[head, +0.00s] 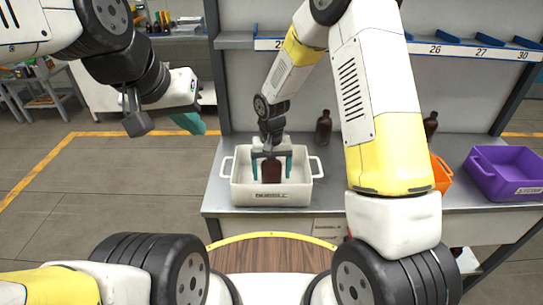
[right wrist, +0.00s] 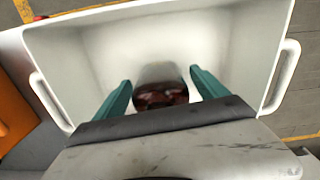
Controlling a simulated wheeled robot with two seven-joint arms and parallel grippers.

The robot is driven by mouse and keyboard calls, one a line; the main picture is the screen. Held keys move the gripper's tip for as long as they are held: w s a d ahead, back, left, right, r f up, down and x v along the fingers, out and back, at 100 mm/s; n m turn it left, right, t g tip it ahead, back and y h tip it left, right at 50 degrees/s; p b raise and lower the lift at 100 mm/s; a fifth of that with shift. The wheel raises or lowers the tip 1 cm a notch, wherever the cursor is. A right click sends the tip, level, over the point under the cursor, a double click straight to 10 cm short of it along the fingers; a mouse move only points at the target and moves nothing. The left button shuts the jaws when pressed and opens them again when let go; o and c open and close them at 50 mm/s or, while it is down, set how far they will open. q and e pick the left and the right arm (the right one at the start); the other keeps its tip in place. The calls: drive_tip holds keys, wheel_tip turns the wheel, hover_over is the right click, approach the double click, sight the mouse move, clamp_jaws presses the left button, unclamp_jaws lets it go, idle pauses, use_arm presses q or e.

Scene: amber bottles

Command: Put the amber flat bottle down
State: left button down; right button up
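The amber flat bottle (head: 271,173) is inside the white bin (head: 270,197) on the grey table. My right gripper (head: 272,165) reaches down into the bin with one teal finger on each side of the bottle. In the right wrist view, the bottle (right wrist: 161,88) sits between the fingertips of the right gripper (right wrist: 160,88), with a visible gap on both sides, so the gripper is open around it. The bottle's lower part is hidden by the bin's front wall. My left gripper (head: 188,122) is raised at the left, away from the table; its finger gap is not clear.
Two brown bottles (head: 324,127) (head: 430,125) stand at the back of the table. An orange bin (head: 440,172) and a purple bin (head: 505,173) are at the right. A numbered shelf edge (head: 450,50) runs above. The bin's walls surround my right gripper.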

wheel_tip(320, 180, up, 12)
drive_tip(key=shift+r, duration=0.15)
drive_tip(key=s+d+r+t+y, duration=0.1)
drive_tip(key=s+d+r+t, duration=0.2)
drive_tip(key=s+d+r, duration=0.4)
drive_tip(key=s+d+r+t+y, duration=0.1)
drive_tip(key=s+d+r+t, duration=0.2)
drive_tip(key=s+d+r, duration=0.4)
drive_tip(key=s+r, duration=0.4)
drive_tip(key=s, duration=0.2)
drive_tip(key=shift+s+r+m, duration=0.15)
drive_tip(key=shift+r+m, duration=0.05)
drive_tip(key=shift+m, duration=0.1)
